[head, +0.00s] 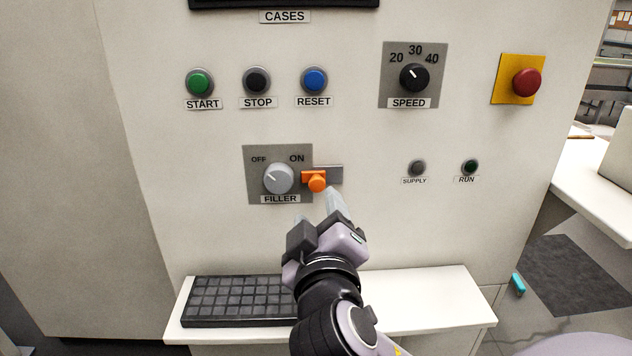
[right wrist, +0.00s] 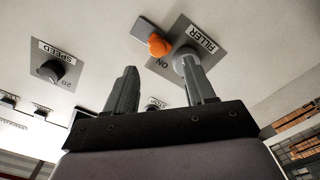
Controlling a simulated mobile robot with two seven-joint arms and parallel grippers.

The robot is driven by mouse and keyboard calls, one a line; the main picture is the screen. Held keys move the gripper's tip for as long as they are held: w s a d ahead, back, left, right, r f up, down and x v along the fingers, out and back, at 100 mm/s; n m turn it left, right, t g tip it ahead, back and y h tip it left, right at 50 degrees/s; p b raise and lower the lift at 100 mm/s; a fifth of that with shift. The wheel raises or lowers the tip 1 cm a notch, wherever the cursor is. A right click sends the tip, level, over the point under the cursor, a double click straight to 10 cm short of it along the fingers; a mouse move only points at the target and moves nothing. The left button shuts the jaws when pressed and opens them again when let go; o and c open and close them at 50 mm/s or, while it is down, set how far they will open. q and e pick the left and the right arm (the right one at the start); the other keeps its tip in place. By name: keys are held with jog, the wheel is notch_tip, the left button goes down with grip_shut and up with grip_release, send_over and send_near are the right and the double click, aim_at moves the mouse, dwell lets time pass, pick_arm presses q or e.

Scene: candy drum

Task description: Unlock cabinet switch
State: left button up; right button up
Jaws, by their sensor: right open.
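The grey FILLER switch knob (head: 278,179) sits on a grey plate (head: 255,192) on the cabinet front, its pointer toward OFF. An orange latch with a round knob (head: 317,182) lies just right of the switch, on a dark grey strip (head: 335,174). My right gripper (head: 318,208) is open and empty, just below and in front of the orange knob. In the right wrist view the orange knob (right wrist: 158,44) shows between and beyond the two fingers, and one fingertip overlaps the grey switch knob (right wrist: 183,57). I cannot tell whether it touches. My left gripper is not in view.
Above are the START (head: 199,82), STOP (head: 257,81) and RESET (head: 314,80) buttons, the SPEED dial (head: 414,77) and a red button (head: 526,82). A keyboard (head: 235,300) lies on a white shelf (head: 430,305) below. The panel right of the latch is bare up to the small SUPPLY lamp (head: 417,167).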

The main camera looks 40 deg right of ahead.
aim_at(317, 186)
jog(key=shift+p+x, duration=0.65)
jog(key=shift+x, duration=2.8)
jog(key=shift+d+r, duration=0.1)
